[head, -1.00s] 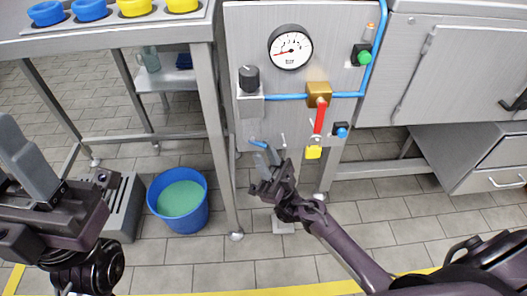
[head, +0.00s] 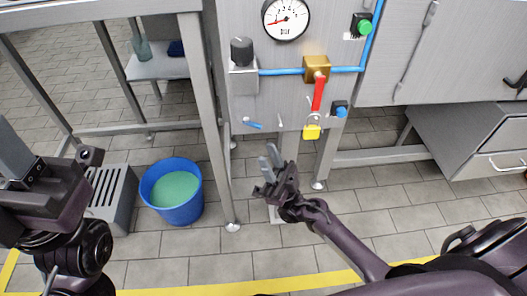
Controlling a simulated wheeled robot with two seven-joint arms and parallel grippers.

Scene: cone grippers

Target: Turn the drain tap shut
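A small tap with a blue lever (head: 253,124) is at the lower left edge of the steel panel (head: 290,100); I take it for the drain tap. Its lever lies nearly level, tilting slightly down to the right. My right gripper (head: 269,152) is below and right of this tap in the picture, apart from it. Its two grey fingers point up with a gap between them, and nothing shows in them. My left gripper (head: 14,150) is at the left edge, partly cut off, far from the tap; its finger gap cannot be made out.
A brass valve (head: 316,68) with a red lever (head: 318,95) and yellow padlock (head: 312,132) is right of the tap. The panel has a gauge (head: 286,18), black knob (head: 242,50), green button (head: 364,27) and blue button (head: 340,112). A blue bucket (head: 171,213) of greenish liquid stands on the floor.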

